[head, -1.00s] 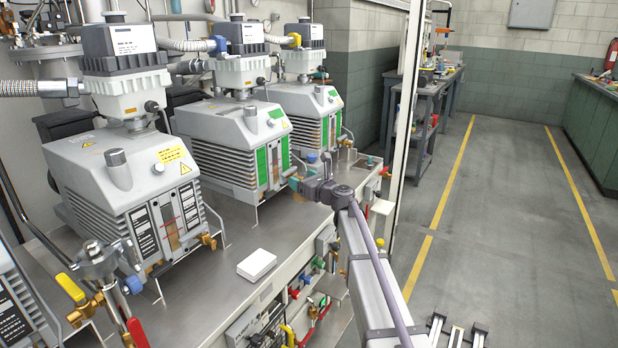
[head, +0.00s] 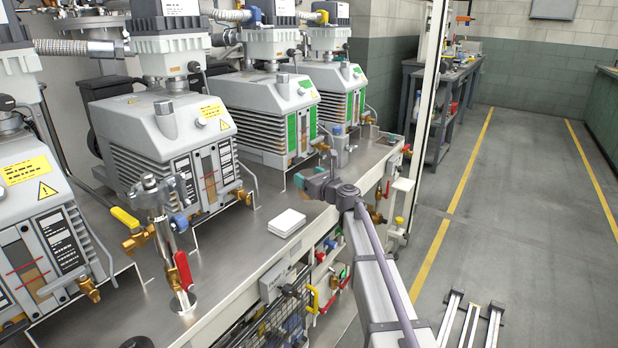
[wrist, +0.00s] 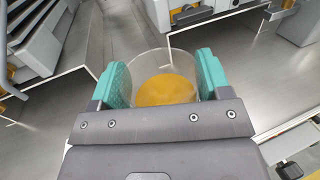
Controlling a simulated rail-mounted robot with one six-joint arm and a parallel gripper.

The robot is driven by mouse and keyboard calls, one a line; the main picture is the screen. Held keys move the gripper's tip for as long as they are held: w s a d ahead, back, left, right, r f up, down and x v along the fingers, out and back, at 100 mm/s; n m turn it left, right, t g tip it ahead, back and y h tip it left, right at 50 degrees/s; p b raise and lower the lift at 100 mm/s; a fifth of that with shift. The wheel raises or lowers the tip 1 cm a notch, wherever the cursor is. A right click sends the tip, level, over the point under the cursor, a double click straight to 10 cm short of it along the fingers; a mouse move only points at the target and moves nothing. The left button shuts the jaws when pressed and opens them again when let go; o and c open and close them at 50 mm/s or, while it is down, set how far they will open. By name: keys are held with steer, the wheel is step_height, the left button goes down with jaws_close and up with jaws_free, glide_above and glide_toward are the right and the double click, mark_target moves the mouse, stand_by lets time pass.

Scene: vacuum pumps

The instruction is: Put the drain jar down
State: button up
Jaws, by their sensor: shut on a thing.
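The drain jar (wrist: 166,88) is a clear round vessel with amber liquid in the bottom. In the wrist view it sits between the two teal finger pads of my gripper (wrist: 165,82), which is shut on it. In the head view my gripper (head: 304,184) is over the front part of the steel bench (head: 225,258), in front of a pump with green panels (head: 266,108). The jar is hard to make out there. I cannot tell whether its base touches the bench.
A white pad (head: 287,222) lies on the bench, left of and nearer than my gripper. A metal valve stand with a red handle (head: 184,270) rises at the left. A grey fitting (head: 340,150) stands just behind my gripper. Bare bench shows around the pad.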

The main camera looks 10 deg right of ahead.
steer(key=shift+f+b, duration=0.65)
steer(key=shift+f, duration=0.5)
steer(key=shift+f+b, duration=0.7)
steer(key=shift+f+b, duration=0.35)
steer(key=o, duration=1.2)
steer(key=shift+s, duration=0.15)
steer(key=v, duration=1)
steer(key=shift+s+d, duration=0.15)
steer(key=shift+s, duration=0.1)
